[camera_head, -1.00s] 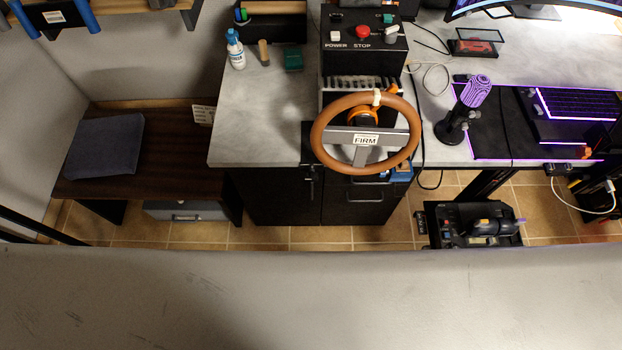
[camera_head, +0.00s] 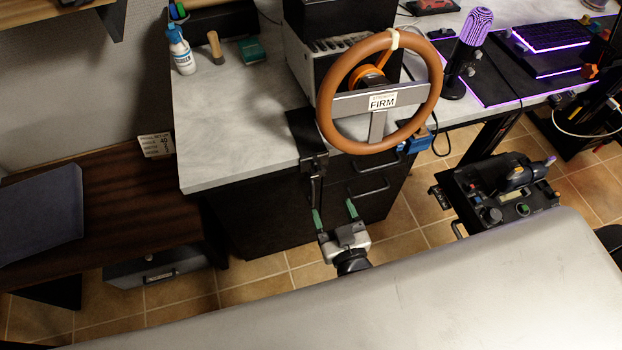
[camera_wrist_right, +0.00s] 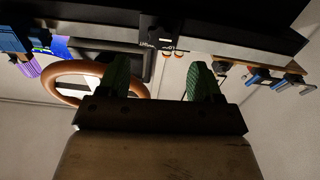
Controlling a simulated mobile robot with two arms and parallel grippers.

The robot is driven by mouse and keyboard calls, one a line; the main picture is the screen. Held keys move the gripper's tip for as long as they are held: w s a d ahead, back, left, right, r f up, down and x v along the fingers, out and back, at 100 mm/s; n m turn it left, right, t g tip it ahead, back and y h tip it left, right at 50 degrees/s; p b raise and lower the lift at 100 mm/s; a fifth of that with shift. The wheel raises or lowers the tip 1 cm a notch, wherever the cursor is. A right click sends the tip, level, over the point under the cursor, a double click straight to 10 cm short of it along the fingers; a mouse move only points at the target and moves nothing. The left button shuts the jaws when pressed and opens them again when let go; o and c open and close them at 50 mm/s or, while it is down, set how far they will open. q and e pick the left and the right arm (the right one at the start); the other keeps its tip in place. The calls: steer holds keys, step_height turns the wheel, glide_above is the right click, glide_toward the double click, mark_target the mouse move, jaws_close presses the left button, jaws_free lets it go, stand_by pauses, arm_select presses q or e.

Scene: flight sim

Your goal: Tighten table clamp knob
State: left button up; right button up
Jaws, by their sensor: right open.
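The steering wheel (camera_head: 325,95) is brown, with a plate marked FIRM, and stands at the table's front edge. A black clamp bracket (camera_head: 306,135) grips that edge left of the wheel, with a dark upright part (camera_head: 315,185) hanging below it. I cannot clearly make out the knob. My right gripper (camera_head: 335,213) is open and empty below the tabletop, its green fingertips pointing up near the lower end of that part; contact cannot be told. In the right wrist view the green fingers (camera_wrist_right: 157,80) are apart, below a dark block with pale markings (camera_wrist_right: 156,36). My left gripper is not in view.
A black cabinet with drawer handles (camera_head: 372,187) stands behind my right gripper. A low brown bench (camera_head: 120,210) is at left. A black control unit (camera_head: 500,200) stands at right. A white bottle (camera_head: 181,50) is on the grey tabletop (camera_head: 225,130). Tiled floor shows between.

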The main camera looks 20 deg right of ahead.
mark_target(319, 177)
steer(key=w, duration=0.8)
steer(key=shift+w+a, duration=0.1)
steer(key=shift+w, duration=0.9)
steer(key=c, duration=0.9)
